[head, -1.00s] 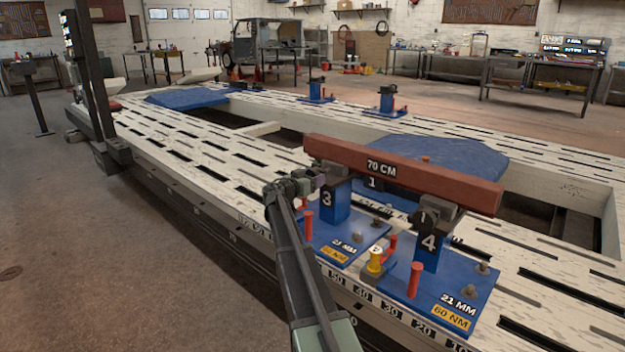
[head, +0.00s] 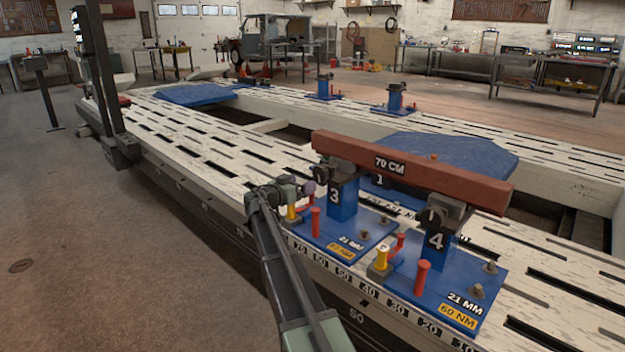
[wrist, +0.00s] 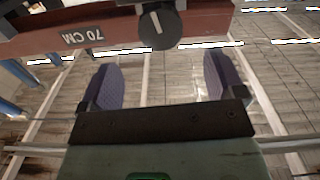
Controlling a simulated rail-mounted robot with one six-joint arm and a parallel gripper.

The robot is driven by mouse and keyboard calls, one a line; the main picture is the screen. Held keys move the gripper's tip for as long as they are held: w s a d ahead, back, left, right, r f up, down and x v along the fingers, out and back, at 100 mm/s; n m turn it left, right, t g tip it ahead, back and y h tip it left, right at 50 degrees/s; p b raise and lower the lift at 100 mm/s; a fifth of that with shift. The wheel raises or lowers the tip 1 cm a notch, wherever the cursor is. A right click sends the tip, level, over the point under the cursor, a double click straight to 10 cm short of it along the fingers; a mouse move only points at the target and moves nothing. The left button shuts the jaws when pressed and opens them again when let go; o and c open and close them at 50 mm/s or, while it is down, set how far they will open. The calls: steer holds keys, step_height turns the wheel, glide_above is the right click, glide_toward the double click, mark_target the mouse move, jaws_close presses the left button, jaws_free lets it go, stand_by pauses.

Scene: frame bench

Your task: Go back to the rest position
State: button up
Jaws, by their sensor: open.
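My gripper (head: 309,188) is just left of the blue stand marked 3 (head: 342,208) in the head view, above the near edge of the bench. In the wrist view its two purple fingers (wrist: 162,80) are spread wide with nothing between them. A dark round knob (wrist: 158,27) shows beyond the fingertips, apart from them. The red-brown beam marked 70 CM (head: 440,172) lies across stands 3 and 4 (head: 435,242). It also crosses the top of the wrist view (wrist: 105,32).
The slotted white frame bench (head: 180,130) extends behind. Open floor (head: 100,260) is clear at the left.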

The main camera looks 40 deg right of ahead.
steer(key=shift+s+a, duration=0.15)
steer(key=shift+a, duration=0.5)
steer(key=s+a+f+n+g+y+p, duration=0.1)
steer(key=s+a+f+n+y+p, duration=0.1)
steer(key=s+a+f+n+y, duration=0.5)
steer(key=s+a+f+n+g+y+p, duration=0.1)
steer(key=s+a+f+n+g+y, duration=0.2)
steer(key=s+a, duration=0.65)
steer(key=s+a+r+n+t+y+p, duration=0.1)
steer(key=s+a+n+y+p, duration=0.25)
steer(key=s+a, duration=0.5)
steer(key=s+a+r+n+y+p, duration=0.1)
steer(key=s+a+n+y+p, duration=0.15)
steer(key=s+a+y, duration=0.6)
steer(key=w+a+r+h+p, duration=0.1)
steer(key=w+r+h+p, duration=0.1)
steer(key=r+p, duration=1.6)
steer(key=w+a+r+h+p, duration=0.1)
steer(key=a+r+h+p, duration=0.1)
steer(key=r+p, duration=1.6)
steer(key=shift+w+r+m+p, duration=0.3)
steer(key=shift+w+m+p, duration=0.1)
